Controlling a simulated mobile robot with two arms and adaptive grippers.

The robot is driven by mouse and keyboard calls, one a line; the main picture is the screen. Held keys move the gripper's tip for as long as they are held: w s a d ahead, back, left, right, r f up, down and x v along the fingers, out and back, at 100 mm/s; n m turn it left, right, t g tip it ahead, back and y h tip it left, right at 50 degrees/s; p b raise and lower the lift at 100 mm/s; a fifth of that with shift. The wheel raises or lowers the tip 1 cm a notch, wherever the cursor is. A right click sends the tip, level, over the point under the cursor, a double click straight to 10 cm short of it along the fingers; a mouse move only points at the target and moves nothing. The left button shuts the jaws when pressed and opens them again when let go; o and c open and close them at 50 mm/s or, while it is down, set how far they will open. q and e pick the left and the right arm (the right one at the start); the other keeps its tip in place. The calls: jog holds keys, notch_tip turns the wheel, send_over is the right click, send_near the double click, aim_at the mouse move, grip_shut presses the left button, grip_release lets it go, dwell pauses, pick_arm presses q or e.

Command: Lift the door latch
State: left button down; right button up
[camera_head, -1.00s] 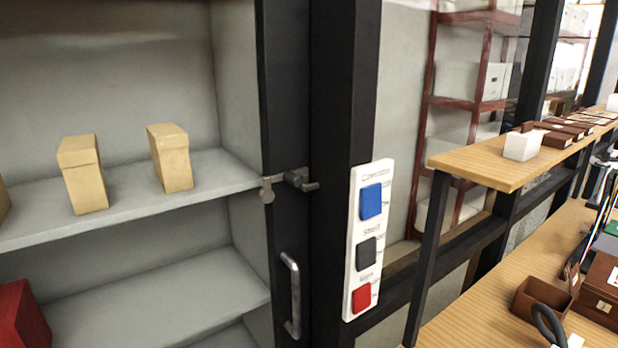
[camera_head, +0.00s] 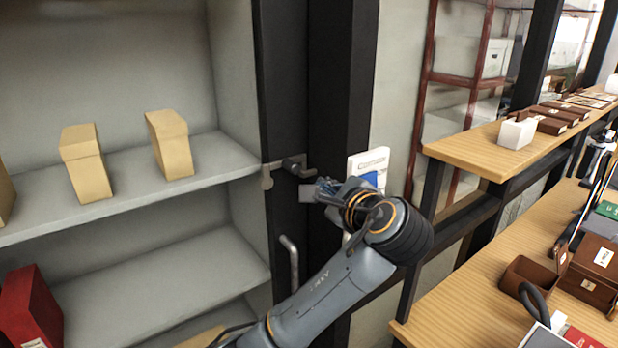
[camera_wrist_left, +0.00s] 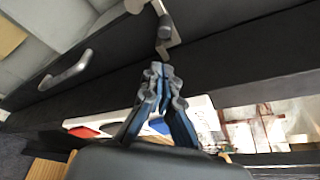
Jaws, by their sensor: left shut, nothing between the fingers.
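The metal door latch (camera_head: 290,164) sits on the dark door frame, at the right end of the upper shelf. It also shows in the left wrist view (camera_wrist_left: 165,32), just beyond my fingertips. My left gripper (camera_head: 312,192) is a little below and to the right of the latch in the head view, apart from it. In the left wrist view the gripper's fingertips (camera_wrist_left: 160,72) are together with nothing between them. The vertical door handle (camera_head: 290,262) is below the latch; it also shows in the left wrist view (camera_wrist_left: 66,70). My right gripper is not in view.
A white switch panel (camera_head: 370,160) is partly hidden behind my left arm. Tan boxes (camera_head: 168,144) stand on the upper grey shelf, and a red box (camera_head: 30,310) is lower left. Wooden tables with brown boxes (camera_head: 590,270) are at the right.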

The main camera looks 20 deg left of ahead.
aim_at(306, 177)
pick_arm(q)
jog(key=p+x, duration=0.4)
jog(key=x, duration=0.6)
